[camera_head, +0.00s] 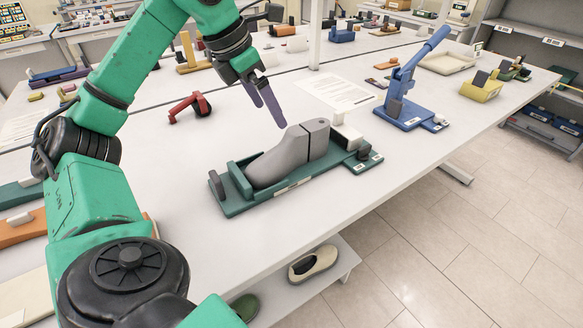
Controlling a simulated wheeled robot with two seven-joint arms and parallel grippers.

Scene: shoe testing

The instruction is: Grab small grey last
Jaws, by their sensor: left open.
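A grey shoe last (285,158) lies in a dark green fixture (240,205) on the white table, its toe towards the lower left and its heel block towards the right. My left gripper (268,109) is above and behind the last, a little left of its heel end. Its two purple-grey fingers point down and are apart, with nothing between them. The gripper does not touch the last. My right gripper is not in view.
A blue lever press (408,80) stands right of the fixture. A red clamp tool (190,106) lies behind left, and a paper sheet (335,91) lies behind the last. A beige shoe (313,263) sits on the lower shelf. The table (205,247) is clear in front of the fixture.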

